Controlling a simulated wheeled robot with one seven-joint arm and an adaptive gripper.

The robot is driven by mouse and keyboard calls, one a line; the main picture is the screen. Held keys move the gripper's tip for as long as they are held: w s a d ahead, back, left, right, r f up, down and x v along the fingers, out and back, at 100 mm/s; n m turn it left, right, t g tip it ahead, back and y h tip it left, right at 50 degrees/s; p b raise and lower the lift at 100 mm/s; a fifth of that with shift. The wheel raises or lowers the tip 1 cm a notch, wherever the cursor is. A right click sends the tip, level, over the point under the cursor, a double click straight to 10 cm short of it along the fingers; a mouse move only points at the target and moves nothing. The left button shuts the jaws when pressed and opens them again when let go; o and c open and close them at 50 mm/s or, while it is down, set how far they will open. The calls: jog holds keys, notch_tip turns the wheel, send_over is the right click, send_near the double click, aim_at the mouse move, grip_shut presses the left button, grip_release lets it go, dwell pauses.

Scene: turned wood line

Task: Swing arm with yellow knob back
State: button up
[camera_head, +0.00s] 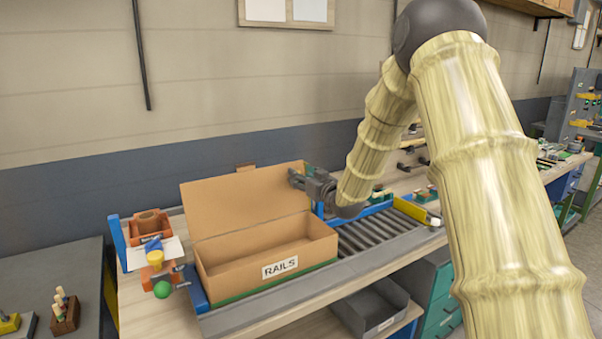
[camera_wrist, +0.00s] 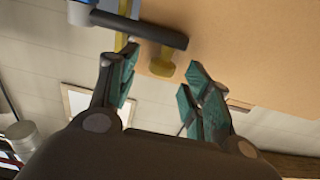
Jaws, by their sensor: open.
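The yellow knob (camera_wrist: 164,62) shows in the wrist view, between the two fingertips of my gripper (camera_wrist: 160,70). It sits by a dark round arm (camera_wrist: 140,29) that lies across the edge of a brown cardboard panel. The jaws are open, with a gap seen on both sides of the knob; I cannot tell whether either finger touches it. In the head view my gripper (camera_head: 294,179) is at the right edge of the raised lid (camera_head: 235,200) of the RAILS box (camera_head: 280,248). The arm and knob cannot be made out there.
The box stands on a roller conveyor (camera_head: 385,238), with bare rollers to its right. A blue post (camera_head: 115,240), a yellow cup-like piece (camera_head: 155,258) and a green ball (camera_head: 162,290) are at its left. A grey bin (camera_head: 370,310) is below the conveyor.

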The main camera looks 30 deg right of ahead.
jog(key=shift+w+a, duration=0.1)
jog(key=shift+w, duration=0.7)
grip_shut()
jog(key=shift+s+y, duration=0.1)
jog(key=shift+y, duration=0.2)
